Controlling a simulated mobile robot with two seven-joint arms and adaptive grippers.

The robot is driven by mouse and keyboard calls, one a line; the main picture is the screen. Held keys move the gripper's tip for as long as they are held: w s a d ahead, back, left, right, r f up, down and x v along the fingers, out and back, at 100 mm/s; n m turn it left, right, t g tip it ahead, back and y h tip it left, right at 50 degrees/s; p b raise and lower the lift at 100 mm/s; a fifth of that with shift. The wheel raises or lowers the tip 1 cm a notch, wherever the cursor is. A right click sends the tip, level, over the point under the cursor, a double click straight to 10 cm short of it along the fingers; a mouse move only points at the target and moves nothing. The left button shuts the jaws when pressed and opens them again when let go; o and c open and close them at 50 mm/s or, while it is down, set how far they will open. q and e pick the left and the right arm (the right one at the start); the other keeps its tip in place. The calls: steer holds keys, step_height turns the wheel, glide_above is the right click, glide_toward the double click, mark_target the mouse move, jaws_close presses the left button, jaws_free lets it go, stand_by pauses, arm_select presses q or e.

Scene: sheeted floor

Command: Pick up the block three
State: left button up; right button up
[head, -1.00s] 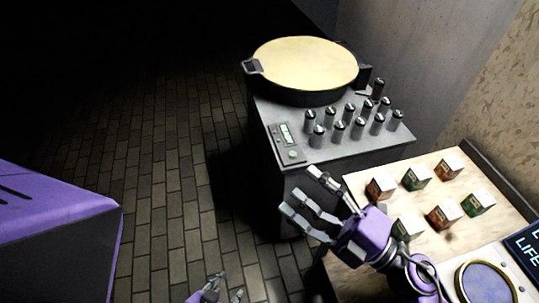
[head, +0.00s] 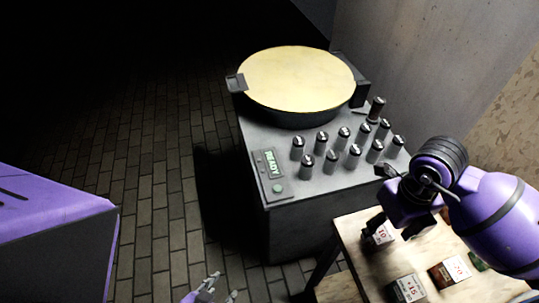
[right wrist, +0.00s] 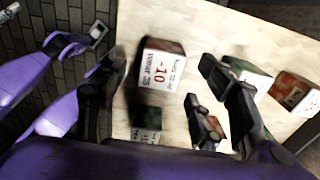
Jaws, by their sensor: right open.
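My right gripper (head: 404,222) is above the table, its open jaws pointing down. That block also shows in the head view (head: 380,236), partly behind the gripper. A green block marked "15" (head: 408,288) and a red block marked "20" (head: 450,272) sit nearer. A green block (right wrist: 248,78) and a red-brown one (right wrist: 296,92) lie right. I cannot tell which is block three. My left gripper (head: 220,291) is at the bottom edge, its fingertips apart.
The blocks rest on a light wooden table (head: 352,238). Behind it stands a grey machine cabinet (head: 300,215) with several upright knobs and a round yellow-topped pan (head: 297,78). A wall rises at the right. Brick floor (head: 160,215) is open at the left.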

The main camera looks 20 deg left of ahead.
mark_target(381, 232)
step_height(381, 232, down, 5)
steer(key=shift+f, duration=0.2)
steer(key=shift+c, duration=0.4)
steer(key=shift+w, duration=0.1)
steer(key=c, duration=1.4)
steer(key=shift+r, duration=0.1)
jaws_close()
